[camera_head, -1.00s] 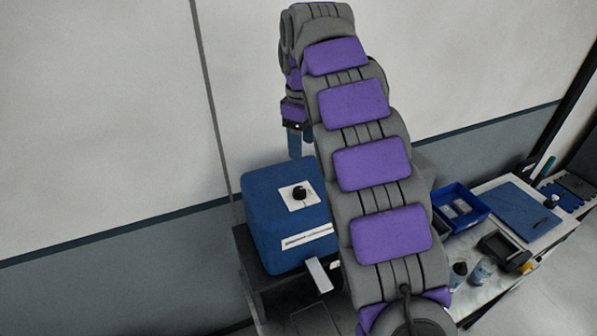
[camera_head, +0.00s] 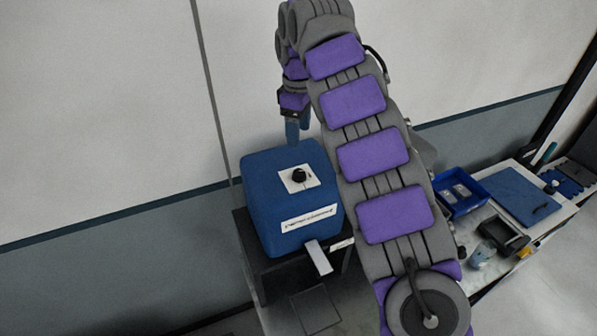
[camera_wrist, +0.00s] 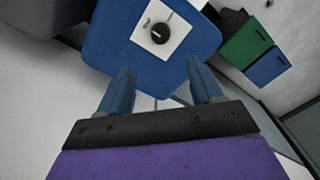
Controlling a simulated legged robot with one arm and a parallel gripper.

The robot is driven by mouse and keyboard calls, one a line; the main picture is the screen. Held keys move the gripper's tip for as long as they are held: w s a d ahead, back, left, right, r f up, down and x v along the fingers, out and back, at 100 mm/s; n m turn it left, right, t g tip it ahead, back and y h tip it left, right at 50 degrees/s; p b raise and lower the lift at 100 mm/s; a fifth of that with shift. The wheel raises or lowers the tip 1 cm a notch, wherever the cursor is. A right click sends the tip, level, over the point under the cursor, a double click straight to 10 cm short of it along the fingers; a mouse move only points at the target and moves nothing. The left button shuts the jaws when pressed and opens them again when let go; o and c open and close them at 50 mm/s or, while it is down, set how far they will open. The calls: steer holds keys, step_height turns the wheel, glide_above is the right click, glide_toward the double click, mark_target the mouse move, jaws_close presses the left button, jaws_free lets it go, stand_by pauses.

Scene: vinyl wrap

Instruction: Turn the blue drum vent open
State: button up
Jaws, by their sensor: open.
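The blue drum (camera_head: 262,205) is a rounded blue box on a dark stand at the centre left of the head view. Its black round vent knob (camera_head: 299,175) sits on a white square plate on the top face. In the wrist view the knob (camera_wrist: 160,34) shows a light pointer line, and the blue drum (camera_wrist: 110,40) fills the upper middle. My gripper (camera_head: 298,132) is above the far edge of the drum, apart from the knob. In the wrist view my gripper (camera_wrist: 160,85) has two blue fingers spread apart with nothing between them.
A blue bin (camera_head: 462,193) and a blue mat (camera_head: 522,194) are on the bench at right. A black tool (camera_head: 502,235) and a bottle (camera_head: 481,256) stand nearer. A white tab (camera_head: 319,257) juts from the drum's front. A wall is behind the drum.

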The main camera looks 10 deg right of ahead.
mark_target(298, 171)
step_height(298, 171, down, 13)
steer(key=shift+f, duration=0.1)
stand_by(0.5)
steer(key=shift+c, duration=0.2)
steer(key=c, duration=1)
